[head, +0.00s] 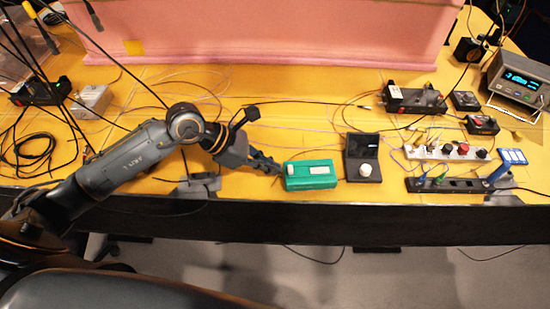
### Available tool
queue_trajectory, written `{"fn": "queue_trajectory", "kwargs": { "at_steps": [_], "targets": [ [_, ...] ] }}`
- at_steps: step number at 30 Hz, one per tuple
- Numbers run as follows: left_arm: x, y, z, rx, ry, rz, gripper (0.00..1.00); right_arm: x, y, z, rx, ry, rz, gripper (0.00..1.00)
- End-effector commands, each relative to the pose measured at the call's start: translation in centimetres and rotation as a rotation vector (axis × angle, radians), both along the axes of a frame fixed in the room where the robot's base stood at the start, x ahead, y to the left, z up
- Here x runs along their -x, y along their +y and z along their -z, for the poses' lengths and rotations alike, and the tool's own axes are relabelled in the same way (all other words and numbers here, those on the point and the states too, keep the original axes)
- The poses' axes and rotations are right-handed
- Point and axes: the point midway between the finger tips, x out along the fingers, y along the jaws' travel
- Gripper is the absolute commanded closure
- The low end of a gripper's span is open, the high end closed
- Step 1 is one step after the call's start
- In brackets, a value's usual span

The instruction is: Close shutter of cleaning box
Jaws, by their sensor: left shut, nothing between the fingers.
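A green box (311,178), likely the cleaning box, lies on the yellow table near its front edge. It has a pale rectangular label or slot on its top and a small light mark on its front side. Whether its shutter is open or closed is too small to tell. My left gripper (270,167) is shut and empty, with its fingertips just left of the green box, touching or very close to it. My right gripper is not in view.
A small black box with a white knob (365,170) stands right of the green box. Further right are a connector strip (445,152), a black strip with a blue rack (510,158) and a meter (518,80). Cables cross the table. Pink foam (270,35) stands behind.

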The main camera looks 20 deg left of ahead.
Motion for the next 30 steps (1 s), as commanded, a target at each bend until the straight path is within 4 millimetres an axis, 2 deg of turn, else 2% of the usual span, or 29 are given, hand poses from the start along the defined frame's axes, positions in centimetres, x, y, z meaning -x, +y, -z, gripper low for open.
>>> {"fn": "queue_trajectory", "kwargs": {
  "at_steps": [4, 12, 17, 27, 30],
  "targets": [
    [-0.4, -1.0, -0.1, 0.0, 0.0, 0.001, 1.0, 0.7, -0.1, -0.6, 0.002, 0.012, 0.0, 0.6],
    [-0.5, -1.1, 0.1, -0.002, 0.001, 0.0, 1.0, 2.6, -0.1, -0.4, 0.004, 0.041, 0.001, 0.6],
    [-0.6, -1.3, 0.1, 0.0, -0.001, 0.001, 1.0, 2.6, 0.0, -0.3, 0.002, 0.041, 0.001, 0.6],
    [-2.5, -6.2, 0.2, 0.002, -0.002, 0.003, 1.0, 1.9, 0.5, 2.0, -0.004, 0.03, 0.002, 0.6],
    [-2.8, -6.7, 0.1, 0.0, -0.001, 0.001, 1.0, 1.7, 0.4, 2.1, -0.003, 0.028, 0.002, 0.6]
  ]
}}
